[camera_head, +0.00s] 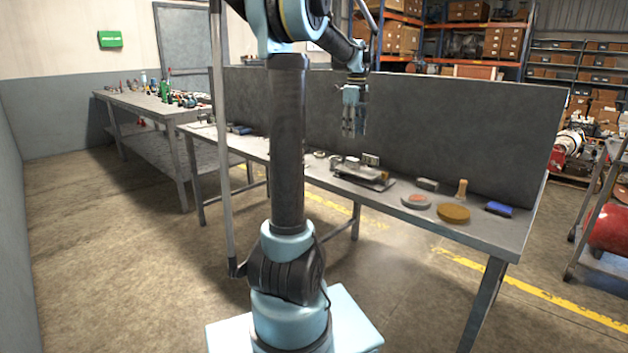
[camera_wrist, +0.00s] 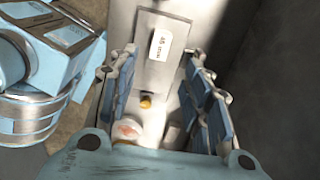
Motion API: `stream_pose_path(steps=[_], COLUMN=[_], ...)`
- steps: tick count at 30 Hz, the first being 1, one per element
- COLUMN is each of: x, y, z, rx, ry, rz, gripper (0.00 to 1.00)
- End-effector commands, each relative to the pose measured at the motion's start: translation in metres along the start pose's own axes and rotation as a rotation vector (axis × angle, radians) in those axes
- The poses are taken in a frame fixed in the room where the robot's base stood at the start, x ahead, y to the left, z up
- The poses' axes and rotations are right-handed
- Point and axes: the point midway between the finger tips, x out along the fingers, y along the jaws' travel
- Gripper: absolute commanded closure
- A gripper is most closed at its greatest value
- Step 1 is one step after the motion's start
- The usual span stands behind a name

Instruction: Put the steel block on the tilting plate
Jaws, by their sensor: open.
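The tilting plate (camera_head: 375,181) is a low grey metal rig near the middle of the long bench, with small upright pieces on it. In the wrist view a grey plate (camera_wrist: 150,72), seemingly the same rig, carries a white labelled piece. A small grey block (camera_head: 428,184), apparently the steel block, lies on the bench right of the rig. A pale block (camera_wrist: 172,136) low between the fingers in the wrist view may be it. My gripper (camera_head: 350,134) is open and empty, above the bench and near its back panel. In the wrist view its fingers (camera_wrist: 165,95) are spread.
A tall grey panel (camera_head: 470,125) closes the bench's back. A cluttered table (camera_head: 150,100) stands left.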

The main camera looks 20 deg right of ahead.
Motion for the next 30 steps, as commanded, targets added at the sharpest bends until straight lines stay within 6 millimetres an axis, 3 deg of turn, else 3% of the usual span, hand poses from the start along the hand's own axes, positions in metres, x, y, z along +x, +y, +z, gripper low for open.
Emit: stream_pose_path(steps=[5, 16, 23, 30], x=[0.001, 0.025, 0.056, 0.100], y=[0.032, 0.181, 0.269, 0.348], z=[0.011, 0.037, 0.031, 0.009], rx=[-0.135, -0.840, -1.295, -1.766], ry=[-0.003, -0.014, -0.013, -0.003], rz=[-0.008, -0.060, -0.098, -0.144], gripper=[0.55, 0.55, 0.55, 0.55])
